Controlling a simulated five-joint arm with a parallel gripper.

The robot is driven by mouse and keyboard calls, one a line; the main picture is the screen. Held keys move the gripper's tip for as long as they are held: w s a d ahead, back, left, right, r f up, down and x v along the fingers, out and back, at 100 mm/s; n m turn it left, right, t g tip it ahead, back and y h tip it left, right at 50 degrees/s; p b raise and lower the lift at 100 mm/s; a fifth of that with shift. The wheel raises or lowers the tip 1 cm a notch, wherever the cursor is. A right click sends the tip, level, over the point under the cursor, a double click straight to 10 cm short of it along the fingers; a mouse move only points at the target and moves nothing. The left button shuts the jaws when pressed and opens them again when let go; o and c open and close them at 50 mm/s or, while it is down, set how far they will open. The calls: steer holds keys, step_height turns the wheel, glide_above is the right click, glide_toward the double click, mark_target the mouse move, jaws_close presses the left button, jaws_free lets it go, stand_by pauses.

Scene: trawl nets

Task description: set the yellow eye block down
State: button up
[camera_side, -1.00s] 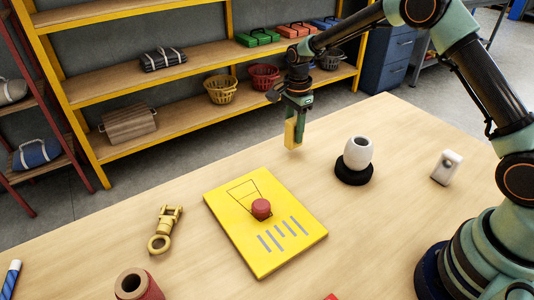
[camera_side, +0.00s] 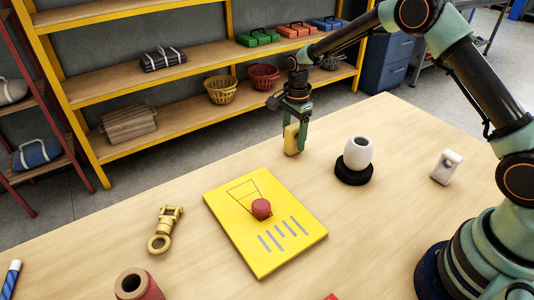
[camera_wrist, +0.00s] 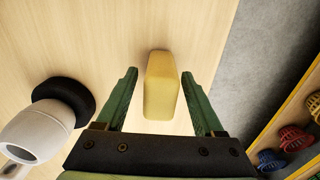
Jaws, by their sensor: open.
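The yellow eye block (camera_side: 291,139) stands upright on the wooden table, near its back edge. My gripper (camera_side: 299,136) is above and around it, pointing down. In the wrist view the yellow eye block (camera_wrist: 162,88) lies between the two green fingers of my gripper (camera_wrist: 160,76). The fingers are open, with a gap on each side of the block. The block's exact contact with the table is hard to make out.
A white cup-like piece on a black base (camera_side: 355,160) stands to the right of the block. A yellow board (camera_side: 235,195) with a red knob (camera_side: 261,209) lies in front. A brass shackle (camera_side: 164,229) lies farther left. Bare table surrounds the block.

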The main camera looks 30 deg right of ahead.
step_height(320, 180, up, 10)
steer(key=shift+r, duration=0.2)
step_height(320, 180, up, 2)
steer(key=shift+s+r, duration=0.1)
steer(key=s+r+n+t, duration=0.3)
steer(key=s+r+n, duration=0.5)
steer(key=s+r, duration=0.15)
steer(key=s+d+n+t, duration=0.1)
steer(key=s+n+t, duration=0.1)
steer(key=s+n, duration=0.8)
steer(key=shift+s+t, duration=0.3)
steer(key=shift+s, duration=1.1)
steer(key=shift+r, duration=0.1)
